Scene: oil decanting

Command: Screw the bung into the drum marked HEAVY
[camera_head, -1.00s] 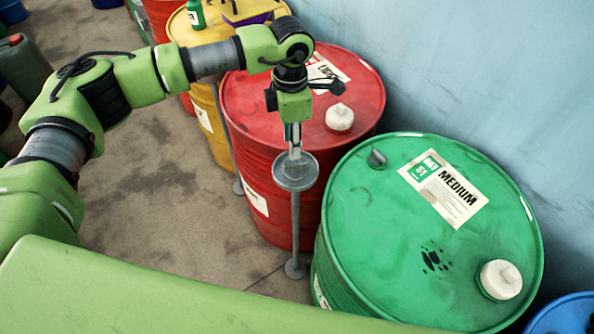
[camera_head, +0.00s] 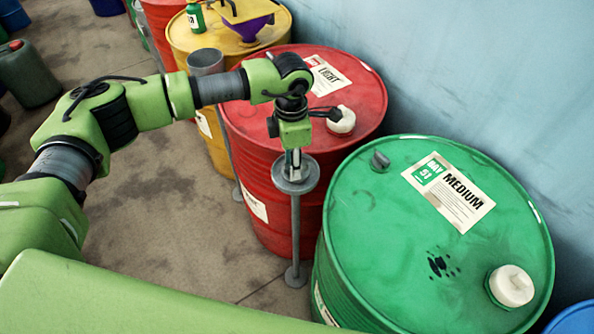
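No drum marked HEAVY can be read in view. A blue drum (camera_head: 577,321) shows only a sliver at the bottom right corner, its marking out of sight. White bungs sit on the red drum marked LIGHT (camera_head: 341,121) and on the green drum marked MEDIUM (camera_head: 513,286). My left gripper (camera_head: 294,165) points straight down over the round grey top of a thin stand (camera_head: 306,178), in front of the red drum. Its fingertips are at or just above that top. I cannot tell whether they grip anything. My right gripper is out of view.
A grey cup (camera_head: 206,62) stands behind my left arm by the yellow drum (camera_head: 262,22). That drum carries a green bottle (camera_head: 195,17) and a purple funnel (camera_head: 255,28). A pale wall closes the right side.

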